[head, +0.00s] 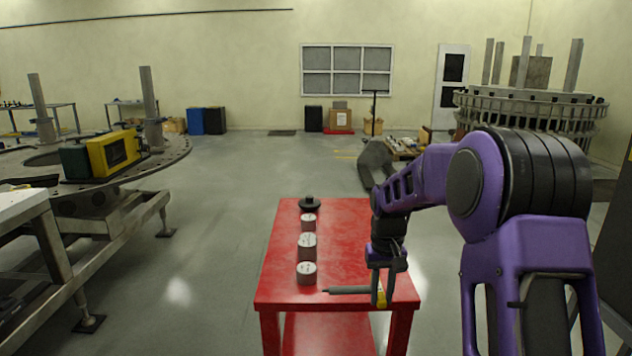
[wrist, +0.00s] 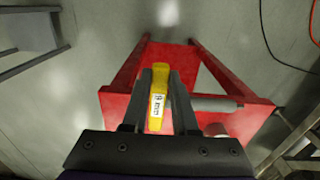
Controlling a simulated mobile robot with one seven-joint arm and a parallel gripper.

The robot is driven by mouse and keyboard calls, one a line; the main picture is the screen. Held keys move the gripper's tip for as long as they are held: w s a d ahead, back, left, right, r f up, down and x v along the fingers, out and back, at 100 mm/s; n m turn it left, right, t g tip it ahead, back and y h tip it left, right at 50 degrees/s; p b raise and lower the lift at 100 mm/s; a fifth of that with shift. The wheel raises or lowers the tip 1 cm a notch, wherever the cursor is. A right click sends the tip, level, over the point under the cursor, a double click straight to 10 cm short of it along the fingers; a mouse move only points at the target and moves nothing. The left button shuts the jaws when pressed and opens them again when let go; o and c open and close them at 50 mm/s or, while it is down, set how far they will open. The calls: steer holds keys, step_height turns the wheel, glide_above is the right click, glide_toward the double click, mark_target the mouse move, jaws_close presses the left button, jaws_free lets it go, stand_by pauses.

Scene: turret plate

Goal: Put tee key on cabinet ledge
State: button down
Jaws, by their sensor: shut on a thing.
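The tee key has a yellow handle (wrist: 157,98) and a grey shaft (head: 349,290). My gripper (head: 380,296) is shut on the yellow handle at the front right of a red table (head: 345,240). In the wrist view the handle is between the two fingers of my gripper (wrist: 159,78), and the shaft points right over the red top. In the head view the shaft points left. I cannot tell whether the key touches the top or hangs just above it. I cannot make out a cabinet ledge for sure.
Several grey cylinders (head: 307,246) stand in a row on the red top, with a black knobbed piece (head: 310,204) behind them. The top's right middle is clear. A large round plate on a frame (head: 100,205) is at left. Open floor (head: 225,220) lies between.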

steer(key=s+f, duration=1)
steer(key=shift+s+a+f, duration=0.15)
steer(key=shift+a, duration=0.15)
steer(key=shift+d, duration=0.1)
